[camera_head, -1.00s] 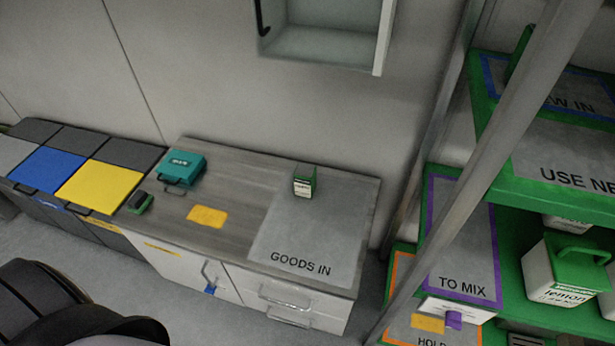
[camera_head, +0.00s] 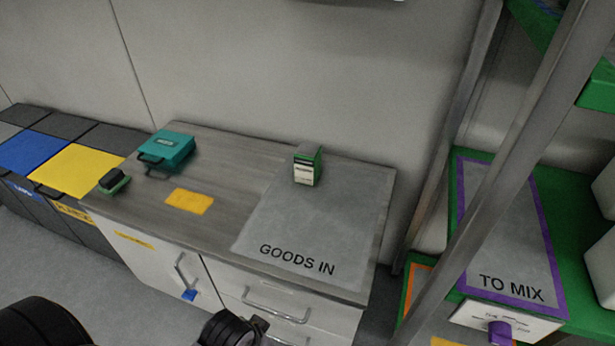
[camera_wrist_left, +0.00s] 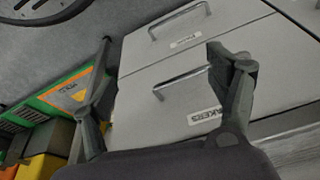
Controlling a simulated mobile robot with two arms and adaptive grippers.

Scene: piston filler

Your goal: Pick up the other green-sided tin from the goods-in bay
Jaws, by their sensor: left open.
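A small tin (camera_head: 307,167) with green sides and a white label stands upright near the back of the grey goods-in bay (camera_head: 290,222) on the counter. It is the only tin in that bay. My left gripper (camera_wrist_left: 165,75) is open and empty in the left wrist view, in front of the cabinet drawers. The tin does not show in that view. In the head view, a dark part of my left arm (camera_head: 235,328) shows at the bottom edge, below the counter and well short of the tin. My right gripper is not in view.
A teal case (camera_head: 167,150), a green-and-black item (camera_head: 114,181) and a yellow label (camera_head: 190,201) are on the counter's left. A metal post (camera_head: 497,175) and the shelf with the to-mix bay (camera_head: 505,235) stand at right. Drawer handles (camera_head: 276,303) stick out in front.

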